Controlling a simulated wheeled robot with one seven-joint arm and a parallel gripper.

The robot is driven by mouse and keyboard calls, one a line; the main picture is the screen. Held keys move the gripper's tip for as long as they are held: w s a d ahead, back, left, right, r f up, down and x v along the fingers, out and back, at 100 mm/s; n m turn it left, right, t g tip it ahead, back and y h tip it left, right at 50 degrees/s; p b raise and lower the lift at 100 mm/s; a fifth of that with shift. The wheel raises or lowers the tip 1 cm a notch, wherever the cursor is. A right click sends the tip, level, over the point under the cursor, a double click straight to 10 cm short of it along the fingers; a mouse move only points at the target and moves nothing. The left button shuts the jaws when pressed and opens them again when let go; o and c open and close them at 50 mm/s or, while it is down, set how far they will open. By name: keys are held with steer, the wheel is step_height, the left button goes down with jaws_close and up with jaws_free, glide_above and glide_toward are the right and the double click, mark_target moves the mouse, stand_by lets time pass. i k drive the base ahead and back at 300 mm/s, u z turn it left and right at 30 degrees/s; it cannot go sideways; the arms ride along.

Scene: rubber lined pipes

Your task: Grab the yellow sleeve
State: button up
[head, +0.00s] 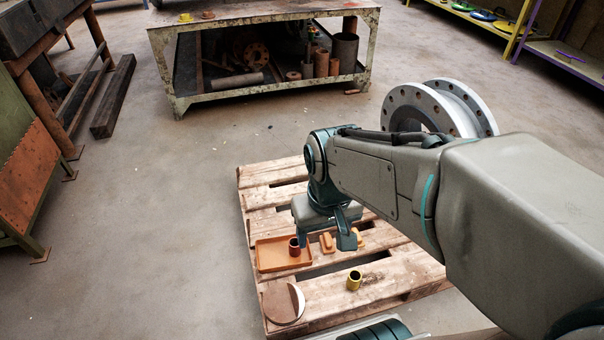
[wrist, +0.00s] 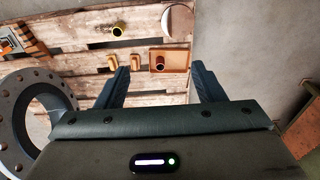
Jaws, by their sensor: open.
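The yellow sleeve (head: 354,281) is a short open tube standing upright on the wooden pallet (head: 385,284), near its front right part. In the wrist view the yellow sleeve (wrist: 119,30) shows near the top, left of centre, beyond my fingertips. My gripper (head: 325,243) is open and empty above the pallet, pointing down. It is behind and to the left of the sleeve in the head view, apart from it. Both fingers also show in the wrist view (wrist: 160,68), spread wide.
An orange tray (head: 267,266) holds a dark red sleeve (head: 294,247). Small orange blocks (head: 327,243) lie beside it. A round disc (head: 283,304) lies at the pallet's front left. A large flanged pipe (head: 470,105) stands behind my arm. A metal bench (head: 270,92) stands farther back.

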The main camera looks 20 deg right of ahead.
mark_target(355, 274)
steer(key=k, duration=1.05)
steer(key=z, duration=0.35)
steer(key=i, duration=1.15)
steer(key=z, duration=0.1)
steer(key=k, duration=0.75)
steer(key=u, duration=0.05)
steer(key=i, duration=0.35)
steer(key=z, duration=0.05)
